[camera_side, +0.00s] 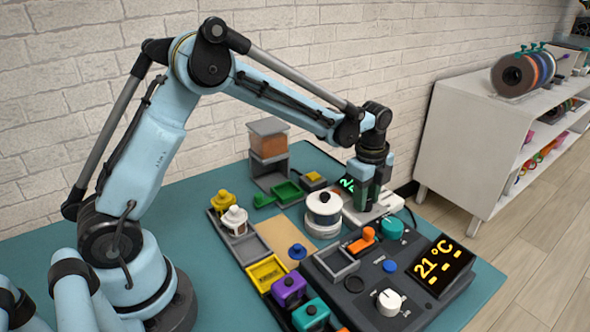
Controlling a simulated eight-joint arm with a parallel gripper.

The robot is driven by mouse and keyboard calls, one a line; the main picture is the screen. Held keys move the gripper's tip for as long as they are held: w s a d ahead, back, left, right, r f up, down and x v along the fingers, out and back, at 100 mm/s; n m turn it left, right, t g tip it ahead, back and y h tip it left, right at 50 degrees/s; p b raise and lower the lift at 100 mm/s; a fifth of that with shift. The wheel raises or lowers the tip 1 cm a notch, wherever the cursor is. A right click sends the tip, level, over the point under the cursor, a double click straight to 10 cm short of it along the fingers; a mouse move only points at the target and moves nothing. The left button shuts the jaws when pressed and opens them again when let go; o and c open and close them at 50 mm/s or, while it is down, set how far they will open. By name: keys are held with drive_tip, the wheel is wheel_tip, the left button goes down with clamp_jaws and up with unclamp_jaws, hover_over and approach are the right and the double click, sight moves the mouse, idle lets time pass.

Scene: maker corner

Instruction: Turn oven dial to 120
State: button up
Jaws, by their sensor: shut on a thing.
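My gripper (371,205) points down over a low white unit (358,216) at the back right of the table. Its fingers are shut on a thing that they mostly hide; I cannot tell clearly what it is. The white unit has a lit green display (347,184), partly covered by the gripper. In front of it is a dark console with a tilted display (443,267) that reads 21°C in yellow. The console carries a white dial (389,302) with a dark mark and a teal knob (390,228). My gripper is apart from the white dial.
An orange lever (362,240) and a blue button (389,266) sit on the console. A white pot (323,215) with a black knob stands left of the gripper. Coloured blocks, small trays and a grey stand (268,178) fill the table's middle. The back left is clear.

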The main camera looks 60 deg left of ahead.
idle(0.4)
drive_tip(key=o, duration=0.8)
drive_tip(key=shift+c, duration=0.2)
wheel_tip(320, 180, up, 12)
drive_tip(key=shift+s, duration=0.35)
drive_tip(key=s+a+f+n+t, duration=0.1)
drive_tip(key=s+n+t, duration=0.5)
drive_tip(key=s+n, duration=1.1)
drive_tip(key=shift+s+a+f+n+t, duration=0.3)
drive_tip(key=shift+s+a+f, duration=0.1)
drive_tip(key=shift+s+a, duration=0.15)
